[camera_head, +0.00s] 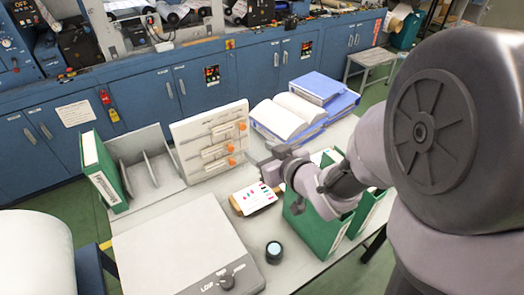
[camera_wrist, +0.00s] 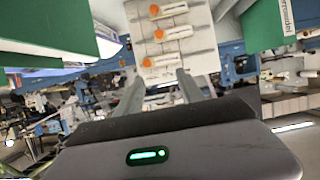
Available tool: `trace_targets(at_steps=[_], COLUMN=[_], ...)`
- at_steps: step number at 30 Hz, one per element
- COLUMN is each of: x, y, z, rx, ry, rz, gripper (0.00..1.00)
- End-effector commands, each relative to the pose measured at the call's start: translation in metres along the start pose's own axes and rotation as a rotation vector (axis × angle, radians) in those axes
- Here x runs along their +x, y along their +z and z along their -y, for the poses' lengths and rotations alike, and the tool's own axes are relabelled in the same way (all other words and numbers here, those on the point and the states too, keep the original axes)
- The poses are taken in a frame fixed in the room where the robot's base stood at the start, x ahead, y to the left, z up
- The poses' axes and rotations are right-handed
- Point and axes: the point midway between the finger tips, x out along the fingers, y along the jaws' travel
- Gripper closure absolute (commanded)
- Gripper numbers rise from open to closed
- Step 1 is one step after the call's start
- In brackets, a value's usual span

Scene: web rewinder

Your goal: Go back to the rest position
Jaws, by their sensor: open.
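My gripper (camera_head: 264,158) is open and held above the table in the head view, between the white board and the green binders. In the wrist view my two fingers (camera_wrist: 160,84) stand apart, with nothing held between them. Behind them is the white board (camera_wrist: 190,45) with several orange-ended pieces. In the head view this board (camera_head: 190,128) stands upright, left of my gripper. My arm comes in from the right and hides part of the table and binders.
Green binders (camera_head: 318,222) stand close under my forearm. A card (camera_head: 257,197), a dark round container (camera_head: 274,252) and a grey scale-like box (camera_head: 185,255) are on the table. Blue binders with an open book (camera_head: 298,108) lie behind. Another green binder (camera_head: 102,172) stands left.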

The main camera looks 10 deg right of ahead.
Motion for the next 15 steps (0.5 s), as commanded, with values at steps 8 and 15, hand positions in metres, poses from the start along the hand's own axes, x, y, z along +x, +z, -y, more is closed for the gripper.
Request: trace_targets(at_steps=[8,15], x=[-0.003,-0.097], y=[-0.002,0.003], z=[-0.005,-0.047], rx=[0.005,0.255], ry=[0.028,0.388], rz=[0.010,0.248], gripper=[0.55,0.55])
